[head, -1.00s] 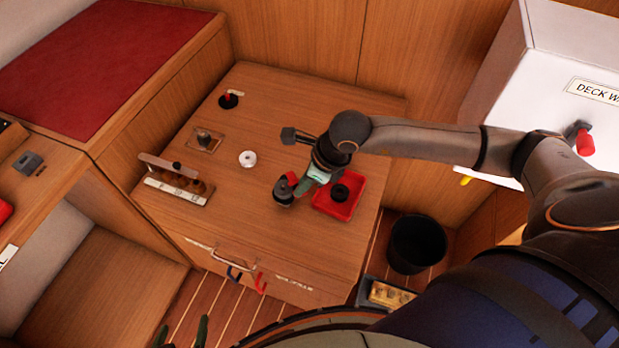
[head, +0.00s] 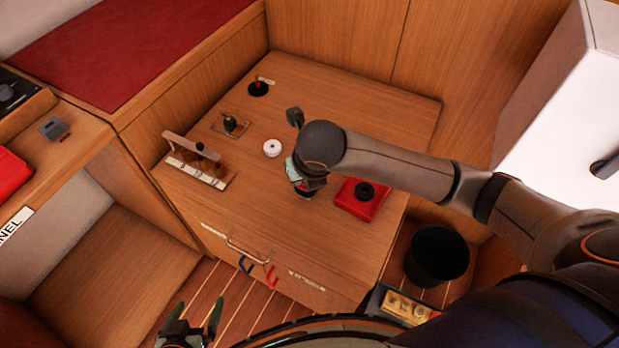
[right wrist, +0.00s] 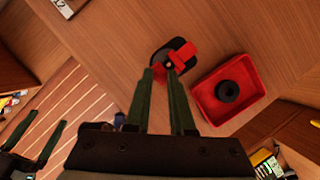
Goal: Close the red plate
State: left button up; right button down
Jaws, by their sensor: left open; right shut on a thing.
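A round black fitting with a red bar across it, which I take for the red plate (right wrist: 183,54), is on the wooden cabinet top. In the head view my right wrist hides most of it. My right gripper (right wrist: 160,71) reaches down to it. My left gripper (head: 192,322) is open and empty, low at the bottom edge of the head view, away from the cabinet top.
A red tray (head: 346,202) holding a black ring (head: 365,191) is close beside the fitting. A white round cap (head: 272,148), a lever on a small plate (head: 230,123), a rack (head: 192,175) and a black-and-red knob (head: 258,88) share the cabinet top. A black bin (head: 437,256) stands on the floor.

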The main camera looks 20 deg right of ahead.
pick_arm(q)
jog(key=shift+d, duration=0.1)
pick_arm(e)
jog(key=shift+w+a+m, duration=0.1)
jog(key=shift+m, duration=0.3)
jog(key=shift+f, duration=0.1)
pick_arm(q)
jog(key=shift+s, duration=0.1)
pick_arm(e)
jog(key=c, duration=0.8)
grip_release()
pick_arm(q)
jog(key=shift+f, duration=0.1)
pick_arm(e)
jog(key=shift+o, duration=0.2)
pick_arm(q)
jog(key=shift+s+a+r+p, duration=0.25)
jog(key=shift+a+p, duration=0.15)
jog(key=shift+p, duration=0.15)
jog(key=shift+s+a+r+p, duration=0.15)
jog(key=shift+s+a+p, duration=0.1)
jog(key=shift+a+p, duration=0.25)
pick_arm(e)
jog(key=v, duration=1.2)
jog(key=shift+r, duration=0.3)
pick_arm(q)
jog(key=shift+w+d+r, duration=0.1)
jog(key=shift+d+r, duration=0.1)
pick_arm(e)
jog(key=shift+a, duration=0.15)
